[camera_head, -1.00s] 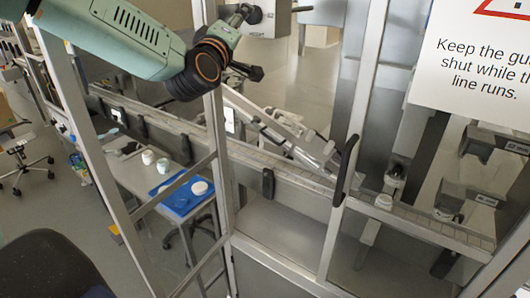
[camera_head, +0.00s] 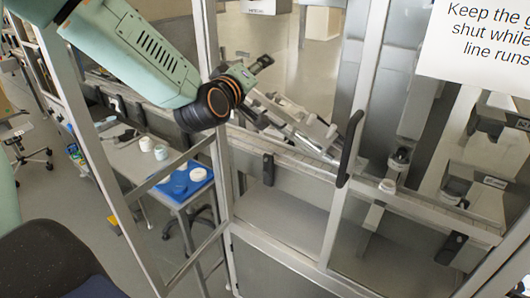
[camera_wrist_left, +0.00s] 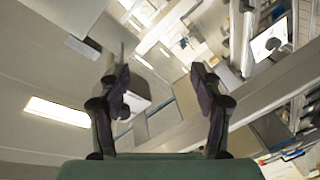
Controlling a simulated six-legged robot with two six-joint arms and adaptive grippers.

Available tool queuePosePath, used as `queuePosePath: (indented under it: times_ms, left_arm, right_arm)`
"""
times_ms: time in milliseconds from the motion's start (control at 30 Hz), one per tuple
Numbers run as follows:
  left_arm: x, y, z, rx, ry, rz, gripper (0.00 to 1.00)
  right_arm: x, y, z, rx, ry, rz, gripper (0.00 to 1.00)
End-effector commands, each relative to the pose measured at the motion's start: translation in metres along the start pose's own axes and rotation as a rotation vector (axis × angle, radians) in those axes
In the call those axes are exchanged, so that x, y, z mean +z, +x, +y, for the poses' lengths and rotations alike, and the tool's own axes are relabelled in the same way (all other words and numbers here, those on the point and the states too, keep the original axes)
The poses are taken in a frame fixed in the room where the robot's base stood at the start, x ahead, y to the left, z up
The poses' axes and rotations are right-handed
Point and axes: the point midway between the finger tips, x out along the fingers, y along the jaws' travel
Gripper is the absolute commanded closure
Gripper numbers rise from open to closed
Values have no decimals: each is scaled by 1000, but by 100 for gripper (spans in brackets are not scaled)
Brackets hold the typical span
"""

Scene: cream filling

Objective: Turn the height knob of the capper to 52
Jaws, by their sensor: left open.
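My left arm comes in from the upper left, and its gripper (camera_head: 262,64) is inside the guard frame above the conveyor. In the left wrist view the two dark fingers (camera_wrist_left: 162,88) stand wide apart with nothing between them. A grey box (camera_head: 266,6) is cut off by the top edge above the gripper. Machine heads stand over the conveyor at the right, one of them (camera_head: 400,158) above a small white jar (camera_head: 387,186). I cannot make out the capper's height knob or any number. My right gripper is not in view.
A metal guard frame (camera_head: 212,110) and a glazed door with a black handle (camera_head: 350,148) stand close to my left arm. A warning sign (camera_head: 480,45) hangs at upper right. A side table holds a blue tray (camera_head: 178,194) and white jars (camera_head: 146,144).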

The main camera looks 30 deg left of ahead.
Motion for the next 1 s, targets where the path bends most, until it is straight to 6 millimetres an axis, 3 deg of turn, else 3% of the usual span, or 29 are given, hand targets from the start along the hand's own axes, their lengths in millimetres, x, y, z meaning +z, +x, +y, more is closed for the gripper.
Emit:
queuePosePath:
  times_ms: [500,1000]
  left_arm:
    - [75,-10,-52,-80,97,-139,35]
    - [136,-27,-97,-146,178,-264,35]
  right_arm:
    - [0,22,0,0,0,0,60]
    - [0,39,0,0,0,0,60]
